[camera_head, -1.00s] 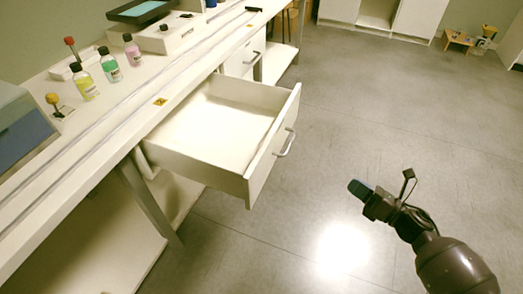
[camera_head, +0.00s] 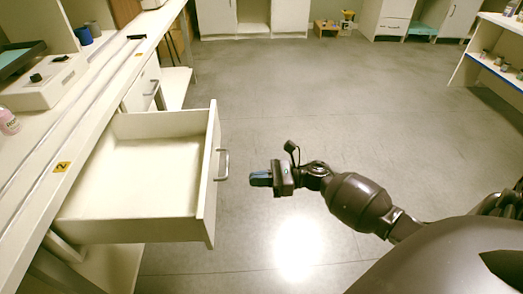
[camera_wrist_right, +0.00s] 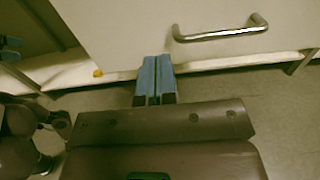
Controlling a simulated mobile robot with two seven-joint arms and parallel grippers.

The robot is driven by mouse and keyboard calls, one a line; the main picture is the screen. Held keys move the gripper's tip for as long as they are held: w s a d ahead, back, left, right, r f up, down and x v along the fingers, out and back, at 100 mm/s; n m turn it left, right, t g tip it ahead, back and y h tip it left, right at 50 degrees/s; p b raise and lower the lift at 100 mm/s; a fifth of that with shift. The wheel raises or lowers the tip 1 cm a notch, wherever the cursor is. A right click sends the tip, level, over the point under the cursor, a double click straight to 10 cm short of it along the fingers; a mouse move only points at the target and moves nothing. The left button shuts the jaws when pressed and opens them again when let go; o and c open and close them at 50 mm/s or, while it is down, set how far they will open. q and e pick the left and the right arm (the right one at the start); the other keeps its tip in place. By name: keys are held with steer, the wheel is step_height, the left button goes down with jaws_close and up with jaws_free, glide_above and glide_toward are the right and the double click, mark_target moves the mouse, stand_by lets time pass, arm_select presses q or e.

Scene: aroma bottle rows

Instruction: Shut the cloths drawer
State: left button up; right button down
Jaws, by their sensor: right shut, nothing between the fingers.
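The drawer (camera_head: 150,160) is pulled far out from under the white bench and looks empty inside. Its white front (camera_head: 210,180) carries a metal bar handle (camera_head: 223,165). My right gripper (camera_head: 254,179) is shut and empty, a short way to the right of the drawer front, pointing at it. In the right wrist view the blue fingertips (camera_wrist_right: 155,75) are together before a white front panel, with its handle (camera_wrist_right: 220,32) above and to the right of them. My left gripper is not in view.
The bench top (camera_head: 85,95) bears a yellow label marked 2 (camera_head: 62,167), a white device (camera_head: 45,80), a blue cup (camera_head: 84,35) and part of a pink bottle (camera_head: 8,121). A closed drawer with a handle (camera_head: 153,88) lies beyond. The floor (camera_head: 340,110) to the right is open.

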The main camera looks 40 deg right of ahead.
mark_target(212, 182)
steer(key=x, duration=0.8)
steer(key=shift+w+a, duration=0.55)
steer(key=shift+a, duration=0.2)
steer(key=shift+a, duration=0.1)
